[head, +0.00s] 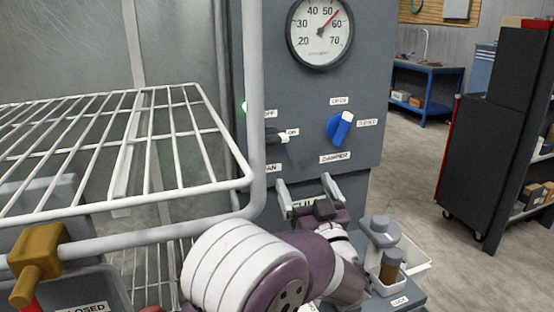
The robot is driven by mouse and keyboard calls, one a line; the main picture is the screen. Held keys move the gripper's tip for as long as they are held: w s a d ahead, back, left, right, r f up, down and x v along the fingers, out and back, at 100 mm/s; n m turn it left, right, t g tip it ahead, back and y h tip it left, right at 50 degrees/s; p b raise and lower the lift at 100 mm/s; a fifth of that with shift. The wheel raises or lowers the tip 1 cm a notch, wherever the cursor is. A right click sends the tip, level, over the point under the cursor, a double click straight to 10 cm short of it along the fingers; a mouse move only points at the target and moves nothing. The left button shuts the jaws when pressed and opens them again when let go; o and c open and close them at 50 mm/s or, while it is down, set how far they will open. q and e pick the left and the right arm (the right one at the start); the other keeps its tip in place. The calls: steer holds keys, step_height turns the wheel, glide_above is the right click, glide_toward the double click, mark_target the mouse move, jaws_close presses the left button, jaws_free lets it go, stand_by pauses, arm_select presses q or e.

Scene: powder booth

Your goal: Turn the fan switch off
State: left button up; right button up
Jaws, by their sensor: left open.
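The fan switch (277,136) is on the grey control panel (300,95), left of the blue knob. It has a dark body and a pale tip that points right, at the ON label. An OFF label sits above it, and a partly hidden label ending in "AN" sits below it. My left gripper (307,190) is in front of the panel, below the switch and a little to its right. Its two fingers are apart with nothing between them, and it does not touch the switch. My right gripper is not in view.
A white wire rack (120,107) and its upright post (256,90) stand close on the left of the switch. A blue damper knob (340,128) and a round gauge (320,32) share the panel. Small containers (390,268) stand at lower right. Open floor lies beyond.

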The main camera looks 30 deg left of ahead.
mark_target(275, 143)
arm_select(q)
steer(key=shift+n+g+y, duration=0.3)
steer(key=shift+n+y, duration=0.2)
steer(key=shift+y, duration=0.1)
steer(key=x, duration=0.4)
steer(key=s+p+x, duration=0.1)
steer(key=x, duration=0.3)
steer(key=s+a+r+x, duration=0.1)
steer(key=x, duration=0.3)
steer(key=shift+w+a+r+p, duration=0.1)
steer(key=shift+w+a+p, duration=0.05)
steer(key=shift+a+p, duration=0.25)
steer(key=shift+w+d, duration=0.1)
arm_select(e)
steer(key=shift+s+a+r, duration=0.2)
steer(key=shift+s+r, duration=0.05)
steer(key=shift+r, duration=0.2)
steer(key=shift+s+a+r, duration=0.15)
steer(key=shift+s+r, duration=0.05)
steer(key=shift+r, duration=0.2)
arm_select(q)
steer(key=c, duration=1)
